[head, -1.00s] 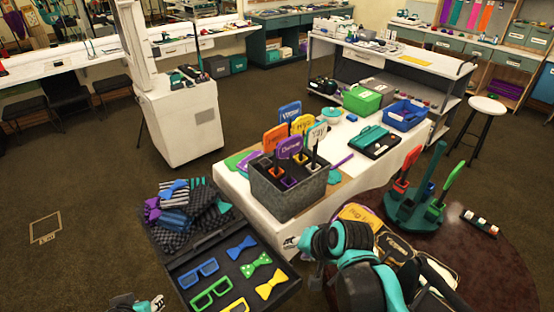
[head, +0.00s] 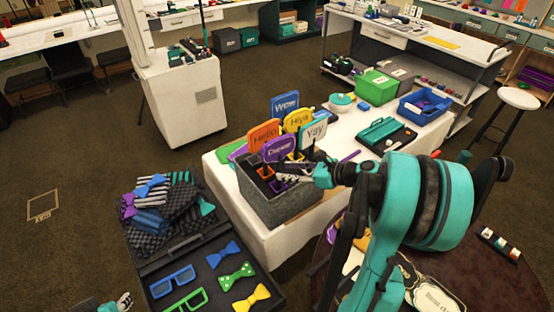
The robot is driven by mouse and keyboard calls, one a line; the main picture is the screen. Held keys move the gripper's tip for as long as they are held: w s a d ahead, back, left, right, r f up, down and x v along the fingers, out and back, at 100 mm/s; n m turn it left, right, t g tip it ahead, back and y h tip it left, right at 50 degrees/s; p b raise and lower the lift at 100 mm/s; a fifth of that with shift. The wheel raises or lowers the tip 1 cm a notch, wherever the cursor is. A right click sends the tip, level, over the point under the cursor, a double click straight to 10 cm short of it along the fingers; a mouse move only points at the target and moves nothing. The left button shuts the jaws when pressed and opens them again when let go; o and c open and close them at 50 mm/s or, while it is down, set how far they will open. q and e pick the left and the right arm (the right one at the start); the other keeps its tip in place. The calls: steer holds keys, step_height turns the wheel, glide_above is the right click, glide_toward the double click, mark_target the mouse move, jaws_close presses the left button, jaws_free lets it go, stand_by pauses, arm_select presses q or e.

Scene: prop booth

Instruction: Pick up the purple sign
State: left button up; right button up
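The purple sign (head: 278,150) stands upright in a grey box (head: 282,210) on the white table, its board above the rim. An orange sign (head: 263,135), a blue sign (head: 285,104), a yellow sign (head: 298,119) and a white "Yay" sign (head: 314,133) stand around it. My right gripper (head: 284,181) is at the box's top, just below the purple board and near its handle. It is too small and overlapped to tell whether its fingers touch or are shut. My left gripper (head: 122,302) is at the bottom left edge, away from the box.
An open black case (head: 190,255) with bow ties and glasses lies left of the box. A teal case (head: 380,131), a green bin (head: 378,88) and a blue bin (head: 425,106) stand behind to the right. Other signs crowd the purple one.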

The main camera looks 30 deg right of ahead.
mark_target(278, 170)
steer(key=b+x, duration=0.1)
steer(key=x, duration=0.3)
steer(key=shift+a, duration=0.15)
steer(key=shift+r, duration=0.1)
jaws_close()
